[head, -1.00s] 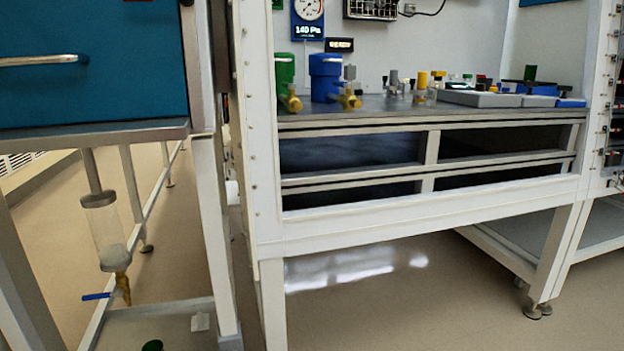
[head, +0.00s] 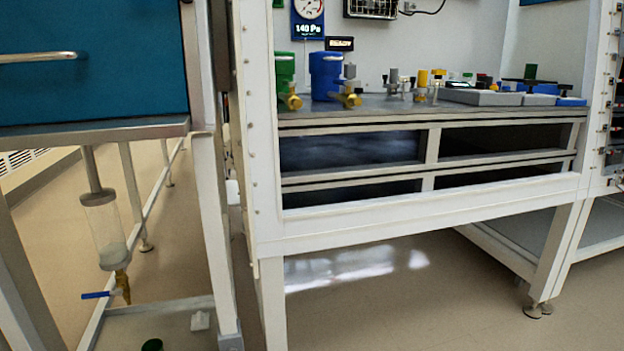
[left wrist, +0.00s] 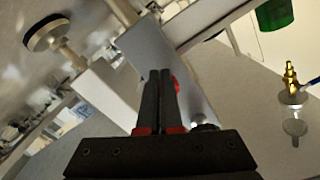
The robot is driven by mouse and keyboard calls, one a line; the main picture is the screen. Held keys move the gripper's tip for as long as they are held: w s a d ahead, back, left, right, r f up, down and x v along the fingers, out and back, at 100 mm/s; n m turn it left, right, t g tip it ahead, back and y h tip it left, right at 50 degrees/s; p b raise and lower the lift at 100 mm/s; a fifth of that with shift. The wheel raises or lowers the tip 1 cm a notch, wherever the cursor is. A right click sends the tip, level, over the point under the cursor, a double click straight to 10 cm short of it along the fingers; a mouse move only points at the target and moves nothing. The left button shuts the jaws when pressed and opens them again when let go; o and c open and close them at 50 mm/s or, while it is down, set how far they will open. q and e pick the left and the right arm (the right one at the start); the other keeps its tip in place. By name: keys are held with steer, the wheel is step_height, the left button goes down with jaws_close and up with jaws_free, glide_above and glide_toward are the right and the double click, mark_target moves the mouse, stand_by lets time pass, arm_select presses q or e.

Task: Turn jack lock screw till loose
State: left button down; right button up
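My left gripper (left wrist: 160,75) shows in the left wrist view, its two dark fingers side by side with no clear gap. I see nothing held between them. A small red part (left wrist: 176,85) shows just right of the fingers, partly behind them; I cannot tell whether they touch it. A dark round knob-like part (left wrist: 205,127) is near the gripper's right side, partly hidden. I cannot tell which part, if any, is the jack lock screw. Neither gripper shows in the head view, and my right gripper is in no view.
A white-framed bench (head: 420,225) stands ahead, carrying a blue container (head: 325,78) and several small fittings. A teal cabinet (head: 90,65) is at left, with a clear cylinder (head: 104,228) and blue-handled valve (head: 98,295) below. Open floor (head: 400,310) lies under the bench.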

arm_select(q)
steer(key=shift+w+d+r, duration=0.1)
steer(key=shift+d+r, duration=0.05)
steer(key=f+p+v, duration=0.1)
steer(key=p+v, duration=0.1)
steer(key=v, duration=0.4)
steer(key=shift+p, duration=0.35)
